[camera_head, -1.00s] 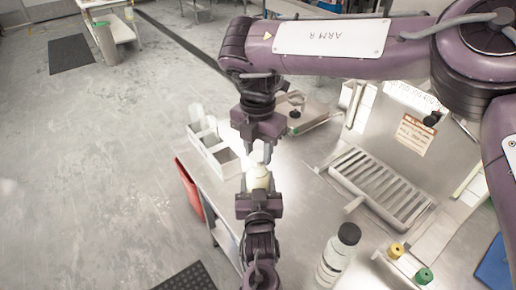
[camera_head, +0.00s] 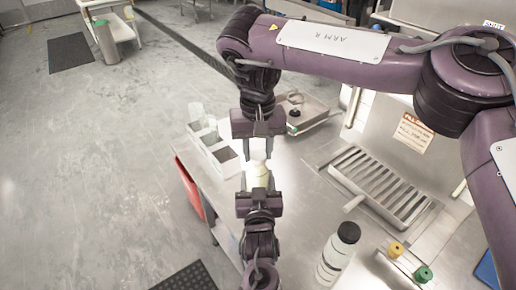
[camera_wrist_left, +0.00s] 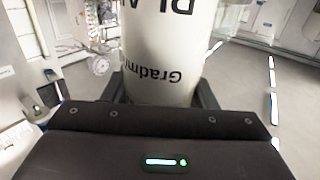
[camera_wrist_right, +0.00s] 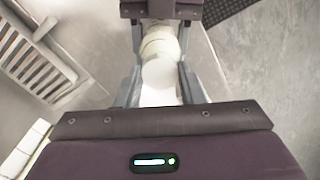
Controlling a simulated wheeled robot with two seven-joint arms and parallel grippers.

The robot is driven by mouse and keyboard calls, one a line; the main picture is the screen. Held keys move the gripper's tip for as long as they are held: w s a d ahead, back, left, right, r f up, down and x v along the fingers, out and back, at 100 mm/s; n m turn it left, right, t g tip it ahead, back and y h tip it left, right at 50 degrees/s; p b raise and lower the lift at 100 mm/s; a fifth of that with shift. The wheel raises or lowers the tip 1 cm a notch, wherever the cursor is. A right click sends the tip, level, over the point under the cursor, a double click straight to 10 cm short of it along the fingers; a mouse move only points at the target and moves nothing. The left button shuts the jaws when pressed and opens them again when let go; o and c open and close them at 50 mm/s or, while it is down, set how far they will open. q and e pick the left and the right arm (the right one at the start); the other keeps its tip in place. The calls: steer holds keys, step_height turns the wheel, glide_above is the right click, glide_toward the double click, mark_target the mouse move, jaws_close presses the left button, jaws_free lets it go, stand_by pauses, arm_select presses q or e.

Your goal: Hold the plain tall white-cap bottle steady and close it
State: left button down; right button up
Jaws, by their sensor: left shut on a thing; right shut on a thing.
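My left gripper (camera_head: 257,188) is shut around the plain white bottle (camera_head: 257,172), above the bench edge. In the left wrist view the bottle (camera_wrist_left: 162,48) fills the space between the fingers, with dark upside-down lettering on it. My right gripper (camera_head: 258,152) is directly opposite, pointing at the bottle's top. It is shut on the white cap (camera_wrist_right: 160,78), which shows between its fingers in the right wrist view. The cap lines up with the bottle (camera_wrist_right: 160,42). I cannot tell whether it is seated or where the two meet.
A white divided caddy (camera_head: 220,155) stands on the bench just left of the grippers. A black-capped bottle (camera_head: 337,252) stands at right, near a yellow-topped (camera_head: 396,249) and a green-topped container (camera_head: 424,273). A slatted metal tray (camera_head: 385,187) lies further right.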

steer(key=m, duration=0.4)
steer(key=o, duration=0.9)
steer(key=shift+o, duration=0.2)
steer(key=shift+r, duration=2.3)
steer(key=shift+c, duration=0.4)
